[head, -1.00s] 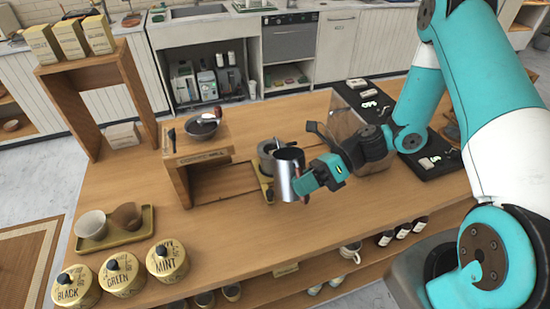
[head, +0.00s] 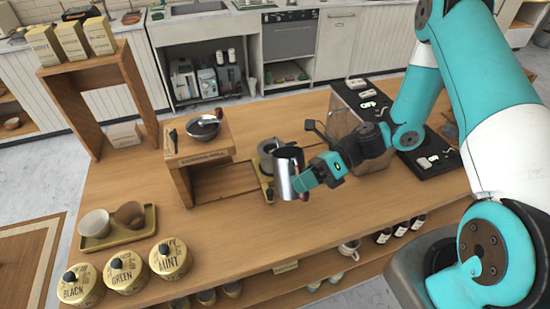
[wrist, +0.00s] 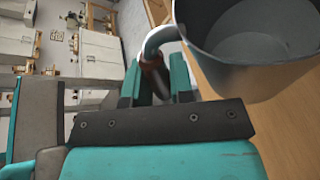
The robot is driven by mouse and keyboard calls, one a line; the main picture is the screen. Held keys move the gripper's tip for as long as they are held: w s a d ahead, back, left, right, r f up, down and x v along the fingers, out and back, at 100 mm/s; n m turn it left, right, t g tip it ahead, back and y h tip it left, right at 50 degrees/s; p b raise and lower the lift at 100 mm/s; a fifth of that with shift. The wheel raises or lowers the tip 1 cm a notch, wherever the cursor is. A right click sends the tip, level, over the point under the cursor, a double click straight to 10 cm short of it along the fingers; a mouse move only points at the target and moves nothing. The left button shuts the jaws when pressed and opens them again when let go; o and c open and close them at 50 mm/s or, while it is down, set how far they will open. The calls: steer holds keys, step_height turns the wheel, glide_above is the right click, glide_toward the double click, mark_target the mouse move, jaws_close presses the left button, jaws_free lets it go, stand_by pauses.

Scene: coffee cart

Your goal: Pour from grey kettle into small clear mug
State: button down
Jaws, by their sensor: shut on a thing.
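My gripper (head: 306,178) is shut on the handle of a shiny grey metal vessel (head: 286,176), which I take to be the grey kettle. It is held over the middle of the wooden counter, roughly upright with a slight lean. In the wrist view the kettle (wrist: 250,50) fills the upper right, its open top showing a plain grey inside, with the red-brown handle grip (wrist: 155,75) between my teal fingers. Just behind the kettle, partly hidden, is a dark-rimmed vessel (head: 266,149) on a yellowish base. I cannot make out the small clear mug for sure.
A wooden stand (head: 208,156) with a dark bowl on it is left of the kettle. A yellow tray (head: 117,239) with two cups and several labelled tins (head: 170,259) stand at the left front.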

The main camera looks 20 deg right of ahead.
mark_target(301, 171)
steer(key=shift+r, duration=0.15)
steer(key=shift+w+r+p, duration=0.1)
steer(key=shift+r+p, duration=0.25)
steer(key=shift+p, duration=0.45)
steer(key=shift+r, duration=0.1)
steer(key=shift+r+m+g+p, duration=0.3)
steer(key=shift+r+p, duration=0.05)
steer(key=shift+p, duration=0.35)
steer(key=shift+w, duration=0.1)
steer(key=shift+w+r+p, duration=0.1)
steer(key=shift+r+p, duration=0.3)
steer(key=shift+p, duration=0.25)
steer(key=shift+r+m, duration=0.1)
steer(key=shift+m, duration=0.2)
steer(key=shift+w+r+p, duration=0.2)
steer(key=shift+r+p, duration=0.3)
steer(key=shift+p, duration=0.3)
